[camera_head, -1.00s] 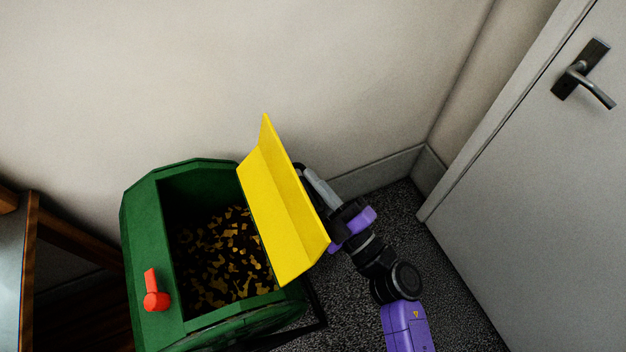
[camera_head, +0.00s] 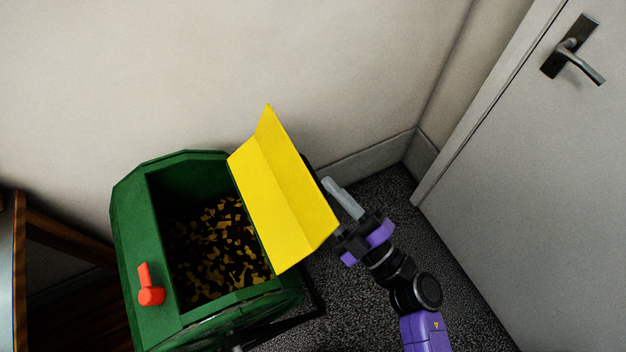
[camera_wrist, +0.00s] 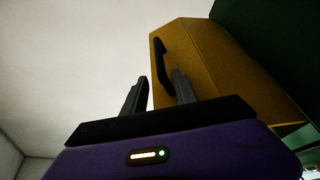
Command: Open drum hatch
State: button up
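The green drum (camera_head: 140,240) stands against the wall at lower left in the head view. Its yellow hatch (camera_head: 280,195) is swung up and tilted to the right, and the opening shows dark and yellowish flakes (camera_head: 215,250) inside. My gripper (camera_head: 342,196) is right of the hatch, apart from it. In the wrist view the hatch (camera_wrist: 215,70) shows its outer side with a dark handle (camera_wrist: 161,60). There my gripper (camera_wrist: 158,92) has its two fingers apart with nothing between them, and the handle is beyond the fingertips.
A red lever (camera_head: 150,288) sits on the drum's left side. A wooden table (camera_head: 20,270) stands at the far left. A grey door (camera_head: 530,200) with a handle (camera_head: 575,52) is at the right.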

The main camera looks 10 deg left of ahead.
jog(key=shift+s+d+f, duration=0.1)
jog(key=shift+s+d, duration=0.25)
jog(key=shift+d, duration=0.1)
jog(key=v, duration=0.9)
jog(key=shift+s+a+f+b, duration=0.25)
jog(key=shift+a+b, duration=0.05)
jog(key=shift+b, duration=0.15)
dwell(1.0)
